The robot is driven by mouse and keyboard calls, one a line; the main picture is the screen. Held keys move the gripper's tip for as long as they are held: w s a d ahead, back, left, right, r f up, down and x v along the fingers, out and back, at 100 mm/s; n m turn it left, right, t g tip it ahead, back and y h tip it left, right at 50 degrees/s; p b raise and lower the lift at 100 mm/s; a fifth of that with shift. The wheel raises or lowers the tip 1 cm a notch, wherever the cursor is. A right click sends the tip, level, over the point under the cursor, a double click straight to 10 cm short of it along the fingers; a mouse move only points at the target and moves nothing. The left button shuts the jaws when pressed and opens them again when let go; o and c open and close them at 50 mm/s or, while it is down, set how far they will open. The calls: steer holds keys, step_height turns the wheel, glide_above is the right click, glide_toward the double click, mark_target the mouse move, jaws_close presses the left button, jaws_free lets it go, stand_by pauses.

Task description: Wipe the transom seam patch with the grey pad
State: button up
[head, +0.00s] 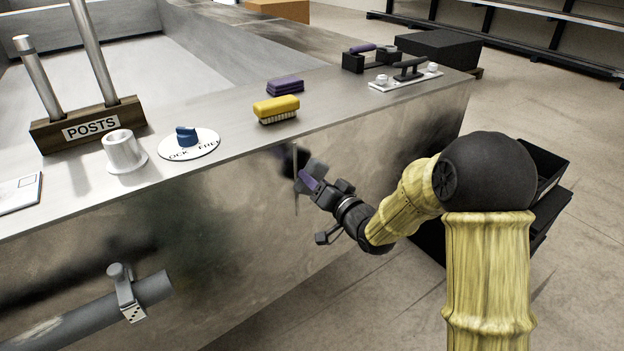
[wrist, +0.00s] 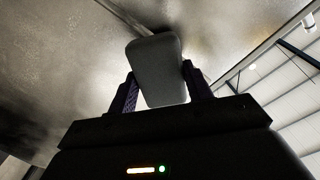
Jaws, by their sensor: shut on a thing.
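My gripper (head: 308,180) is at the upright metal transom face (head: 230,235), below its top edge. It is shut on the grey pad, a rounded block that shows between the two fingers in the wrist view (wrist: 155,68). The pad's far end is close to the metal; I cannot tell for sure whether it touches. A thin vertical seam line (head: 295,147) with a dark smudge (head: 287,160) runs just behind the gripper in the head view. In the wrist view a dark stain (wrist: 172,12) shows beyond the pad. The gripper hides part of the patch.
On the ledge above are a yellow brush (head: 276,108), a purple block (head: 285,85), a blue knob on a round plate (head: 187,137), a white cup-like fitting (head: 121,152) and a cleat (head: 409,70). A grey pipe (head: 90,313) juts out lower left. Black crates (head: 542,170) stand right.

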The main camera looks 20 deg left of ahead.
steer(key=shift+v, duration=1.85)
steer(key=shift+b, duration=0.3)
steer(key=v, duration=0.3)
steer(key=s+a+f+b, duration=0.2)
steer(key=a+f+b, duration=0.1)
steer(key=f, duration=0.3)
steer(key=shift+s+f, duration=0.2)
steer(key=shift+s, duration=0.2)
steer(key=shift+w+a, duration=0.15)
steer(key=shift+w, duration=0.05)
